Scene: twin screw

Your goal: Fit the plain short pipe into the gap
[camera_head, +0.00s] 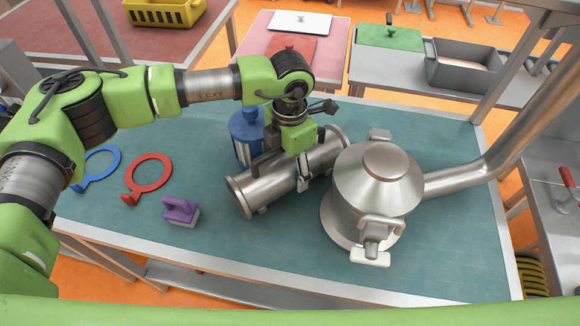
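A plain metal pipe (250,190) with a flanged end lies tilted across the middle of the teal table. My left gripper (284,168) is over the middle of this pipe, pointing down, with its dark fingers close against the metal. The view does not show whether the fingers press on the pipe or only straddle it. A large metal vessel (377,180) with a conical top stands just right of the pipe, and a long fixed pipe (490,165) runs from it to the upper right. I cannot make out the gap. My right gripper is not in view.
A blue canister (246,135) stands close behind the pipe. A blue ring (101,165), a red ring (150,172) and a purple-handled block (181,211) lie at the left. The table (300,270) is clear along its front. A grey tray (465,70) sits at the back right.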

